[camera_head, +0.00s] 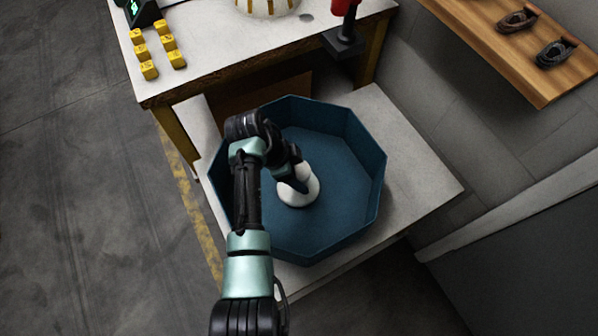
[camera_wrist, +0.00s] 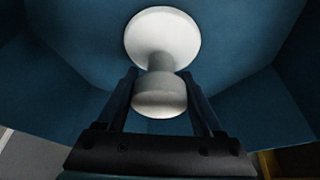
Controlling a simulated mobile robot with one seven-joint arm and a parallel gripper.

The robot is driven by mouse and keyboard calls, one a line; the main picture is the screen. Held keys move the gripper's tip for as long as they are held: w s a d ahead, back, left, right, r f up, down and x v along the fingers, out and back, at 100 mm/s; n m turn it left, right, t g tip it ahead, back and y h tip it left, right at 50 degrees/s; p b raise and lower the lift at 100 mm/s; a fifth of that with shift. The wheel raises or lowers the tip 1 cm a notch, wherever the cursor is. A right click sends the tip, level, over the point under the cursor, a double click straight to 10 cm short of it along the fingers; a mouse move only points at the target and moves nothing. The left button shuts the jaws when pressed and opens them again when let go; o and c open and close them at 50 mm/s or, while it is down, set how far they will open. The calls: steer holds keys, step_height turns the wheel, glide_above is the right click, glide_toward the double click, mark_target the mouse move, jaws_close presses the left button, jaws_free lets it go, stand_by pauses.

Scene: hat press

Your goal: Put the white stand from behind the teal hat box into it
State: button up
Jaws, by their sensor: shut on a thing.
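The teal hat box (camera_head: 364,150) is an open, eight-sided tray on a light shelf. The white stand (camera_head: 298,194) is inside its walls in the head view, at the middle-left of its floor. In the wrist view the stand (camera_wrist: 162,38) shows a round disc, a narrow neck and a thicker rounded end. My gripper (camera_head: 296,184) reaches down into the box. In the wrist view its two fingers (camera_wrist: 160,96) are on either side of the stand's rounded end, shut on it. I cannot tell whether the disc touches the box floor.
The light shelf (camera_head: 425,185) has free room right of the box. Above it stands a worktable (camera_head: 225,50) with yellow blocks (camera_head: 148,70) and a red-and-black tool (camera_head: 343,30). A wooden wall shelf (camera_head: 490,40) holds dark items at the upper right.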

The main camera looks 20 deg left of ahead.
steer(key=shift+f, duration=0.35)
stand_by(0.3)
steer(key=o, duration=1.4)
steer(key=p+v, duration=0.1)
steer(key=v, duration=1.2)
steer(key=shift+p, duration=0.3)
steer(key=shift+w, duration=0.1)
